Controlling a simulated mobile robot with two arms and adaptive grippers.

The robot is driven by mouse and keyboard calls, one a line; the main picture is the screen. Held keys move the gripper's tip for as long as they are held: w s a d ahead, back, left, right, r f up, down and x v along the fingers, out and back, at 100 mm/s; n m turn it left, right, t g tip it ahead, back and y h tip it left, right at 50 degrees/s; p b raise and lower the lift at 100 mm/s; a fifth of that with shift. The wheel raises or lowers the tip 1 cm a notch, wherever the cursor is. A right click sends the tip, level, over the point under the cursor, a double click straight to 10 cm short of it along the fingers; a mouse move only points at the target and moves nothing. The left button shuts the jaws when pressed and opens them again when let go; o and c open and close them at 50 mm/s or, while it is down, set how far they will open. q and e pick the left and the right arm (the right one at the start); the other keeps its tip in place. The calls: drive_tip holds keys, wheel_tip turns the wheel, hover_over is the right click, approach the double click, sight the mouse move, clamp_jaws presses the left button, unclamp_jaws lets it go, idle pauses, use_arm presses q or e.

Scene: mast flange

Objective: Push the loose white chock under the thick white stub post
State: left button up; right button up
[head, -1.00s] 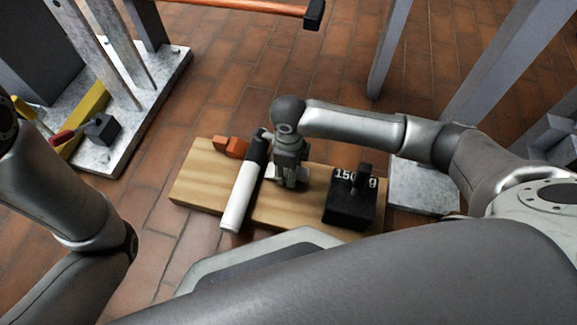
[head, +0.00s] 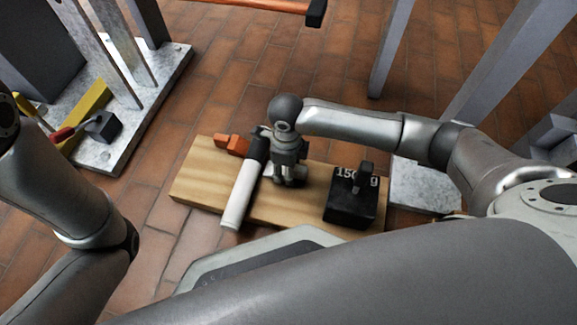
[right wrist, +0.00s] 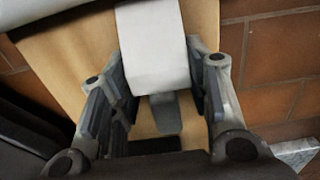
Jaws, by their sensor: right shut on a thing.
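My right gripper (head: 290,180) points down at the wooden board, beside a white tube with a black end. In the right wrist view (right wrist: 165,110) its fingers are on both sides of a white block, which looks like the white chock (right wrist: 158,65), and are shut on it. The chock's far end runs out past the top of that view. In the head view my gripper hides most of it. I cannot tell which upright is the thick white stub post. My left arm shows at the left edge, but its gripper is out of view.
The wooden board (head: 200,178) lies on brown floor tiles. It carries the white tube (head: 240,195), an orange tool (head: 232,145) and a black weight (head: 350,206). A metal plate (head: 150,110) with posts and tools is at left; another plate (head: 420,185) is at right, near grey posts.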

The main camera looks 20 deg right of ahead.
drive_tip(key=shift+w+a, duration=0.5)
drive_tip(key=shift+a, duration=0.2)
idle(0.4)
drive_tip(key=o, duration=1.4)
wheel_tip(320, 180, up, 12)
drive_tip(key=shift+r, duration=0.1)
